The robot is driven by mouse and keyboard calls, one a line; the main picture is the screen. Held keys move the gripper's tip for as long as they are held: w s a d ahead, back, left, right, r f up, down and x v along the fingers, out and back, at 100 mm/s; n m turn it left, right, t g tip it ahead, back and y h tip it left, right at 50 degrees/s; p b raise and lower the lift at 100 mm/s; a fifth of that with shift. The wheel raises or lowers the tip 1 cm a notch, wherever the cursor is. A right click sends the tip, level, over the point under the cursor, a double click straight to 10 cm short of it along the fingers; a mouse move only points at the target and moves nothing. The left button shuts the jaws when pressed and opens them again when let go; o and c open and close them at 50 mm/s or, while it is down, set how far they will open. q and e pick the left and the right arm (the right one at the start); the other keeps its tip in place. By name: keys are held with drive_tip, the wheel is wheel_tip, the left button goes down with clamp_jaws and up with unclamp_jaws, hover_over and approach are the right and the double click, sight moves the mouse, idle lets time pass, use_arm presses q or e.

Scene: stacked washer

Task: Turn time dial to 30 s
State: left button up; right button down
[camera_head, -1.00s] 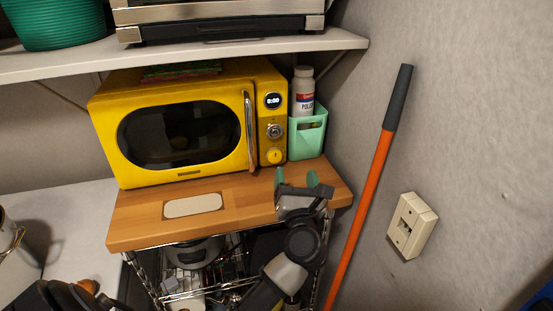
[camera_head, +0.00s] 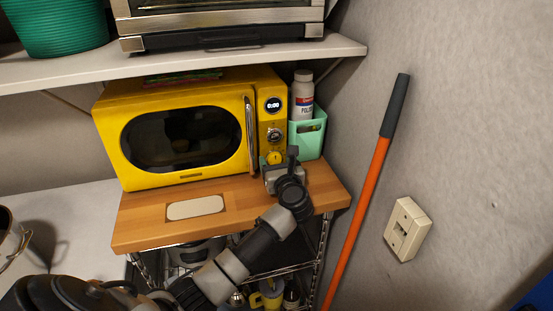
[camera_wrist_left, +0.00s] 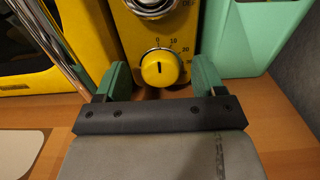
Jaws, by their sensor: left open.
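The yellow microwave (camera_head: 180,130) stands on a wooden board, with its control panel at its right end. The time dial (camera_wrist_left: 161,68) is a round yellow knob low on the panel, with a dark pointer mark near its top and numbers around it. In the head view the dial (camera_head: 274,157) shows just above my left gripper. My left gripper (camera_wrist_left: 160,78) is open, its green fingers to either side of the dial, and I cannot see them touching it. The left gripper (camera_head: 280,163) also shows in the head view, in front of the panel. My right gripper is not in view.
A silver door handle (camera_head: 250,135) stands left of the panel. A mint green holder (camera_head: 310,140) with a white bottle (camera_head: 302,95) is close on the right. A shelf (camera_head: 200,62) is above. The wooden board (camera_head: 150,215) is mostly clear in front.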

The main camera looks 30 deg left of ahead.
use_arm(q)
drive_tip(key=shift+w+a, duration=0.1)
drive_tip(key=shift+a, duration=0.05)
drive_tip(key=c, duration=0.9)
drive_tip(key=shift+m, duration=0.3)
drive_tip(key=m+p, duration=0.2)
drive_tip(key=m, duration=0.1)
drive_tip(key=shift+w+m+p, duration=0.1)
drive_tip(key=shift+m+p, duration=1.1)
drive_tip(key=shift+m, duration=0.5)
